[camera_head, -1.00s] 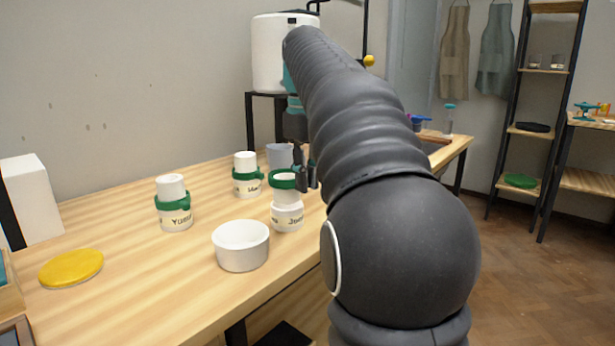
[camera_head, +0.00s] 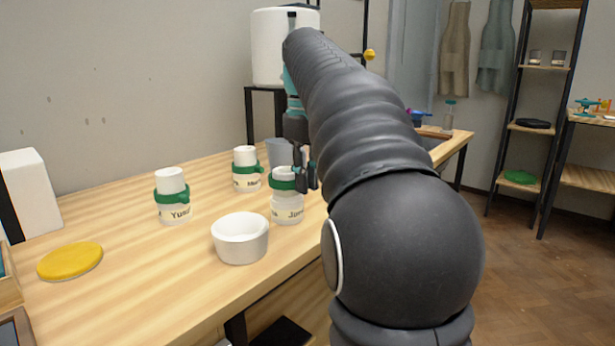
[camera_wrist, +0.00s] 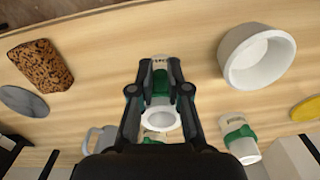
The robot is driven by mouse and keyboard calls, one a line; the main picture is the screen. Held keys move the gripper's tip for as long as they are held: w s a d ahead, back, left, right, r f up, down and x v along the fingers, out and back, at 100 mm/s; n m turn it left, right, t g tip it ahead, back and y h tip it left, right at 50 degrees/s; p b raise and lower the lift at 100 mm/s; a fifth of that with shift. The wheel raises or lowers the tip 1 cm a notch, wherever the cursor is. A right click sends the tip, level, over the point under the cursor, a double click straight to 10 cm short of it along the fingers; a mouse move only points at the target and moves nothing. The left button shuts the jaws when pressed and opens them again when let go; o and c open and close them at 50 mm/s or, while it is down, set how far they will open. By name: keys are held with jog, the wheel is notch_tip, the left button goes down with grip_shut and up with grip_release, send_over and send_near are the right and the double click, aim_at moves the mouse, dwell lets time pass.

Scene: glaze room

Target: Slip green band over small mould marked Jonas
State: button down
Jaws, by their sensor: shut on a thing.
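The small white mould marked Jonas (camera_head: 288,210) stands upright on the table, right of the white bowl. The green band (camera_head: 283,184) is around its narrower upper part, with the white top rim showing above it and white wall between it and the label. My gripper (camera_head: 303,178) is shut on the band at its right side. In the wrist view the band (camera_wrist: 160,88) lies between my fingertips (camera_wrist: 160,82), and the mould's open top (camera_wrist: 161,118) faces the camera. Whether the band rests on the mould's shoulder cannot be told.
Two similar moulds wear green bands: one marked Yusuf (camera_head: 172,204) at left, one behind (camera_head: 246,164). The white bowl (camera_head: 240,240) stands close in front. A grey cup (camera_head: 279,150) is behind the Jonas mould. A yellow disc (camera_head: 70,261) lies at left. A speckled brown block (camera_wrist: 40,65) shows in the wrist view.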

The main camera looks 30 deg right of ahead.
jog(key=shift+f+b, duration=0.35)
jog(key=shift+f, duration=0.8)
dwell(1.1)
jog(key=c, duration=1.1)
grip_release()
jog(key=shift+o, duration=0.2)
jog(key=shift+r, duration=0.1)
notch_tip(320, 180, up, 9)
jog(key=p, duration=0.3)
